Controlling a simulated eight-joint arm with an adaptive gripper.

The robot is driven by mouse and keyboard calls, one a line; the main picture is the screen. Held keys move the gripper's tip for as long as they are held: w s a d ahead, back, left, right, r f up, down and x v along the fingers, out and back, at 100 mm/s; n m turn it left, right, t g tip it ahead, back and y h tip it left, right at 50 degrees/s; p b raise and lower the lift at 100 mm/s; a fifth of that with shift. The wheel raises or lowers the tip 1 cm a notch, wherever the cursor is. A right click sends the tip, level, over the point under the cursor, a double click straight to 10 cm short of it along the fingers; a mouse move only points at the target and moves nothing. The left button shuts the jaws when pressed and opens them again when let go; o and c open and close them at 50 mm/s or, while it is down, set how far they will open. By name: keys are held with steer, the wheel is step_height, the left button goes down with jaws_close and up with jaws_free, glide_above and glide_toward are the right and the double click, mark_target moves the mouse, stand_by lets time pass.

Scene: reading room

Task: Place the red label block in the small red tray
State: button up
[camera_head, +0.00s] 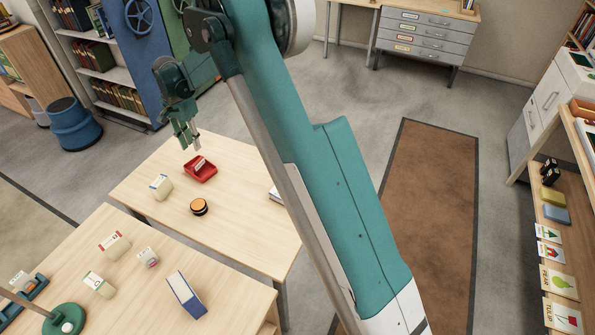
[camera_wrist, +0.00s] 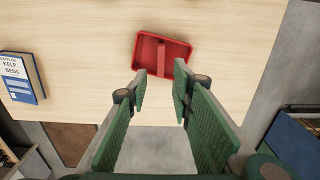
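The small red tray (camera_head: 201,174) stands on the far light wood table. It also shows in the wrist view (camera_wrist: 148,50), with a raised red bar across its middle and no block visible inside. My gripper (camera_head: 190,142) is above the tray's far-left side in the head view. Its fingers are apart and nothing is between them in the wrist view (camera_wrist: 163,87). A cream block with a red label (camera_head: 114,244) lies on the near table, well away from my gripper. A smaller block with a reddish mark (camera_head: 148,257) is beside it; its label is too small to read.
The far table also holds a pale block (camera_head: 160,187), a round black-and-orange object (camera_head: 199,207) and a blue book (camera_wrist: 20,78). The near table holds a green-labelled block (camera_head: 99,285), a blue-and-white box (camera_head: 185,294) and a green lamp base (camera_head: 65,321).

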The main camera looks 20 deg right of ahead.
steer(key=s+d+r+n+t, duration=0.3)
steer(key=s+d+r+n, duration=0.1)
steer(key=s+d+r, duration=1.6)
steer(key=s+d+n+t, duration=0.1)
steer(key=s+d, duration=0.2)
steer(key=s, duration=0.6)
steer(key=s+d+n+t, duration=0.1)
steer(key=s+d+n, duration=0.1)
steer(key=s, duration=0.8)
steer(key=s+d+n+t, duration=0.2)
steer(key=s+d, duration=0.2)
steer(key=s, duration=0.6)
steer(key=shift+s+d+f, duration=0.2)
steer(key=shift+d+f, duration=0.1)
steer(key=shift+f, duration=0.15)
